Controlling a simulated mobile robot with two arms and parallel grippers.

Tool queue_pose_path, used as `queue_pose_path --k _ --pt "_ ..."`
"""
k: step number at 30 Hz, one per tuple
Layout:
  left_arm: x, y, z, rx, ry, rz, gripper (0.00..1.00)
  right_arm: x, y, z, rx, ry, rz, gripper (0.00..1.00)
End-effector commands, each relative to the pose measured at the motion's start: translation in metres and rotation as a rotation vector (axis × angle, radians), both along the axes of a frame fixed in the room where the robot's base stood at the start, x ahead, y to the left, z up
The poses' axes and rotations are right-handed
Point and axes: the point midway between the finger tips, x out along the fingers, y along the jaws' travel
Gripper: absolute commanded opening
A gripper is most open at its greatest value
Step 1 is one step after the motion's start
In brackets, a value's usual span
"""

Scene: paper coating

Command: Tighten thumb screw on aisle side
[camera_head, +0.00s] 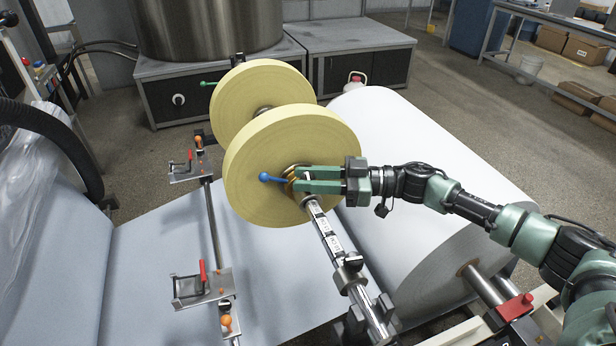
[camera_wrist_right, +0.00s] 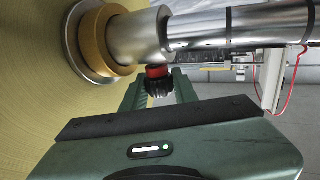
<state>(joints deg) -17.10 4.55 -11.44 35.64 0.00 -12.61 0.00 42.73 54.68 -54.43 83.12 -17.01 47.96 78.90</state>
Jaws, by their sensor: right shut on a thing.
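The thumb screw, a black knob with a red collar (camera_wrist_right: 157,80), hangs below the silver collar (camera_wrist_right: 137,38) on the steel shaft in the right wrist view. My right gripper (camera_head: 300,179) has its green fingers on either side of the knob and is shut on it. In the head view the fingers lie in front of the near yellow roll (camera_head: 265,135), and the knob between them is mostly hidden. A brass-coloured ring (camera_wrist_right: 92,40) sits between the silver collar and the roll face. My left gripper is not in view.
A blue-tipped lever (camera_head: 268,177) sticks out just left of my fingertips. The far yellow roll (camera_head: 235,85) is behind the near one. A large white paper roll (camera_head: 405,150) lies under my right arm. Red-handled clamps (camera_head: 203,285) stand at left.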

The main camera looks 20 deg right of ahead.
Motion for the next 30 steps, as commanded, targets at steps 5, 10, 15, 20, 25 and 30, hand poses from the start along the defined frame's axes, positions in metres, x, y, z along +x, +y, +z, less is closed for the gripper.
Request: queue_pose_path --k 5,10,15,20,25,30 --pt "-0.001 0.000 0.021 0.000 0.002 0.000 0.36 -0.002 0.000 0.005 0.000 0.005 -0.075 0.00" --pt "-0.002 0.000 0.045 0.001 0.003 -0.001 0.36 -0.002 0.001 0.006 0.001 0.008 -0.199 0.00" --pt "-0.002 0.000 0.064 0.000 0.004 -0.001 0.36 -0.003 0.001 0.004 0.002 0.009 -0.349 0.00" --pt "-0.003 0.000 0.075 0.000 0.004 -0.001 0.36 -0.002 0.002 0.003 0.005 0.009 -0.487 0.00" --pt "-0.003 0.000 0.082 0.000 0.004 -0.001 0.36 -0.002 0.001 0.002 0.007 0.007 -0.614 0.00" --pt "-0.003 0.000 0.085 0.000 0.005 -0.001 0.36 -0.001 0.001 0.002 0.007 0.004 -0.711 0.00"
